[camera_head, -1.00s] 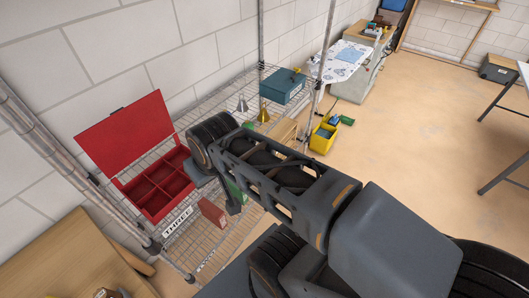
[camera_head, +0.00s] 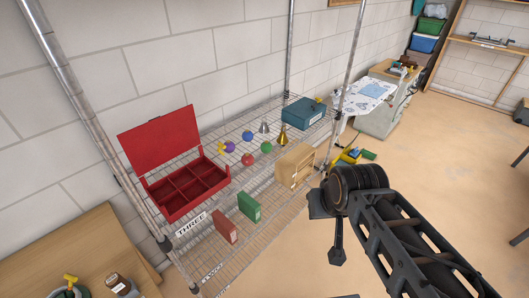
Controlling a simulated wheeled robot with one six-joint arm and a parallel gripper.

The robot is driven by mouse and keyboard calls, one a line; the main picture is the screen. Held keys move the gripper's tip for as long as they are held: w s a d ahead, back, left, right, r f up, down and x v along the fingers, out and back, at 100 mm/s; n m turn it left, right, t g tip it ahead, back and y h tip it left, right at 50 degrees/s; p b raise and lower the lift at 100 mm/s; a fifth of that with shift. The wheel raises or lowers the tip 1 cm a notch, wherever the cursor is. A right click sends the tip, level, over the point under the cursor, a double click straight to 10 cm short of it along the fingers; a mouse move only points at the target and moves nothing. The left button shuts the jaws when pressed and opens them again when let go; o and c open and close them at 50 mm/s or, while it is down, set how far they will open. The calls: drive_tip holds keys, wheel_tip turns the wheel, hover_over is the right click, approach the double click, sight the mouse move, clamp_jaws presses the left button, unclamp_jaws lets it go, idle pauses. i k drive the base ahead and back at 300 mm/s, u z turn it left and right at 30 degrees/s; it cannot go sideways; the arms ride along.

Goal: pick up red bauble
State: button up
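The red bauble (camera_head: 248,160) lies on the wire shelf (camera_head: 208,215), right of the open red box and near the green bauble (camera_head: 266,148). A blue bauble (camera_head: 247,135) and a purple bauble (camera_head: 230,147) are farther back. The red box (camera_head: 173,213) has its lid up and several compartments that look empty. My gripper (camera_head: 330,228) is right of the shelf's front, well apart from the red bauble. It is seen side-on and partly hidden by its own wrist, so its opening cannot be told.
A silver bell (camera_head: 264,127), a gold bell (camera_head: 283,139) and a teal box (camera_head: 303,112) stand toward the shelf's far end. Metal posts (camera_head: 352,55) bound the shelf.

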sight(247, 160)
drive_tip(key=z, duration=0.25)
drive_tip(key=i, duration=0.75)
drive_tip(key=u, duration=0.55)
drive_tip(key=i, duration=0.55)
drive_tip(key=u, duration=0.6)
